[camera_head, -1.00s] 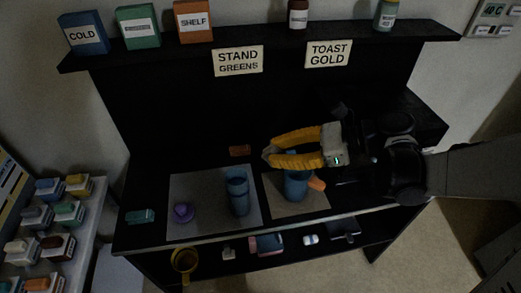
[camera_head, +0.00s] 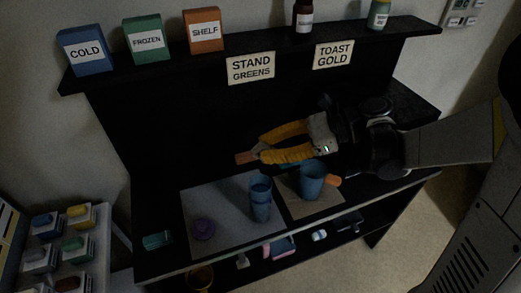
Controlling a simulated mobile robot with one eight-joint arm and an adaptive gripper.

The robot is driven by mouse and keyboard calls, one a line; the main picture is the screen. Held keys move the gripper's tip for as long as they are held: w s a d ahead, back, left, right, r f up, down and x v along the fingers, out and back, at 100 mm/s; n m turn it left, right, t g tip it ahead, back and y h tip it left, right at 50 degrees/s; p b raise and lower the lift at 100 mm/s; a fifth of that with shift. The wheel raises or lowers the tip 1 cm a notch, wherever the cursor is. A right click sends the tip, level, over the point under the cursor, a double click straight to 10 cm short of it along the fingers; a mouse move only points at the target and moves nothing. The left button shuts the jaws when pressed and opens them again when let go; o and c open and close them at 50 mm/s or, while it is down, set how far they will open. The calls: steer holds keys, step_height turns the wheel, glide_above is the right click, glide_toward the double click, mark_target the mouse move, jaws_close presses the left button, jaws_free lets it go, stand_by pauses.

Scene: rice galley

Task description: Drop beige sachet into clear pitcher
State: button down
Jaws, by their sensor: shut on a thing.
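My gripper (camera_head: 257,155), with yellow fingers, reaches left over the black counter. Its tips are shut on a small orange-brown packet (camera_head: 245,158), which sticks out to the left. In this dim light I cannot tell whether this is the beige sachet; no clearly beige sachet shows. A blue-tinted vessel (camera_head: 311,182) with an orange handle-like part at its right stands on a tan mat, below and right of the fingertips. A taller blue vessel (camera_head: 260,199) stands on the grey mat. I cannot tell for sure which is the clear pitcher.
The grey mat (camera_head: 219,226) also bears a purple item (camera_head: 203,229). A teal block (camera_head: 157,241) lies at the counter's left. A shelf (camera_head: 270,55) with boxes and bottles runs along the back. A lower shelf holds small items. A side rack (camera_head: 95,246) holds coloured blocks.

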steer(key=shift+a+f, duration=0.1)
steer(key=shift+f, duration=0.15)
steer(key=f+b, duration=0.4)
steer(key=f, duration=0.1)
steer(key=shift+d+f+b, duration=0.25)
steer(key=shift+d+b, duration=0.05)
steer(key=c, duration=1.2)
jaws_free()
steer(key=v, duration=1.2)
